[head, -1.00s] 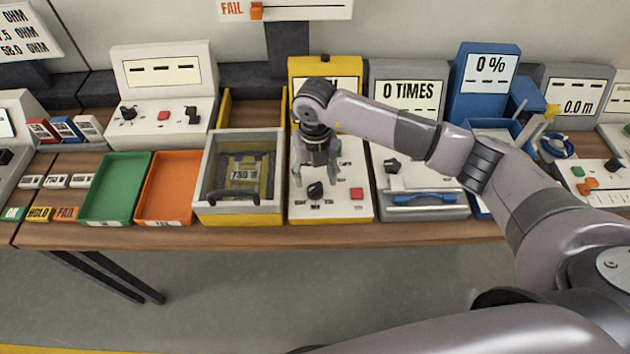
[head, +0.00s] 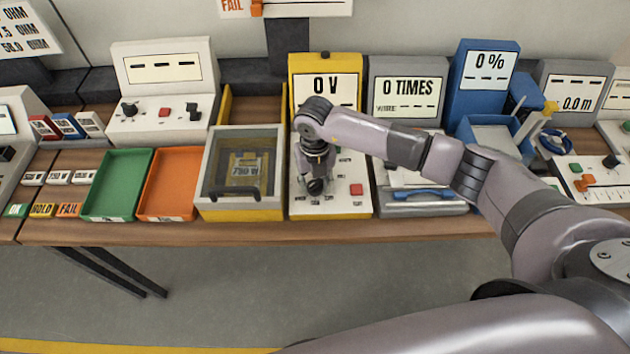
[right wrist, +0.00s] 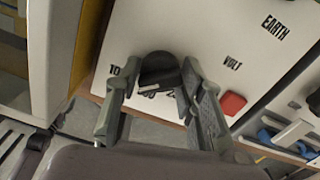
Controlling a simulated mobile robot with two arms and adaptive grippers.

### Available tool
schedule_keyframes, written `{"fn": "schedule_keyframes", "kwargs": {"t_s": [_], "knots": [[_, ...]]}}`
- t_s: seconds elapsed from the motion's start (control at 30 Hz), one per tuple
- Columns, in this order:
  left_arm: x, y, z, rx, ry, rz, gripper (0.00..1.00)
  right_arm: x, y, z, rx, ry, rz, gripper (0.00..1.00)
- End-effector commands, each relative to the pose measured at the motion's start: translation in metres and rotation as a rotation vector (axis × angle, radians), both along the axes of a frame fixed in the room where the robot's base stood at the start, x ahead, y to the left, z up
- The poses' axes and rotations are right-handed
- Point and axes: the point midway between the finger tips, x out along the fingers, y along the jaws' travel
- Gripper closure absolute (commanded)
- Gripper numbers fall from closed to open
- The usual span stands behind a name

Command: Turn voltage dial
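The voltage dial (head: 316,187) is a black knob low on the white panel of the yellow tester (head: 296,72), whose screen (head: 325,88) reads 0 V. My right gripper (head: 316,180) is down over the dial. In the right wrist view, the dial (right wrist: 158,69) sits between its two fingers, and a gap shows beside the left finger. The right finger looks close to the dial; contact cannot be told. Printed numbers around the dial are partly hidden by the fingers. My left gripper is not in view.
A red button (head: 356,189) is right of the dial. A lidded glass-topped box (head: 209,165) stands close on the left. A grey unit with a blue handle (head: 415,193) stands on the right. Orange (head: 143,190) and green (head: 91,188) trays lie farther left.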

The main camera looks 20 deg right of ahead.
Motion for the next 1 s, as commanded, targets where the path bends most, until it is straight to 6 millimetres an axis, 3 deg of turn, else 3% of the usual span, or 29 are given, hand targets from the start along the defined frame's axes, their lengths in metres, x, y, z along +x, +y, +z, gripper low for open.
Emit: {"fn": "schedule_keyframes", "kwargs": {"t_s": [0.37,0.67,1.0], "knots": [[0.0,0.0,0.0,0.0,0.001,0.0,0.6,0.0,-0.001,0.0,-0.001,0.0,-0.001,0.92],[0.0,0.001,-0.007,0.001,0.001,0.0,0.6,0.001,-0.001,-0.001,-0.002,-0.002,0.04,0.92],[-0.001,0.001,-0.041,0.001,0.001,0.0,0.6,0.002,-0.002,-0.005,-0.003,-0.005,0.264,0.92]]}}
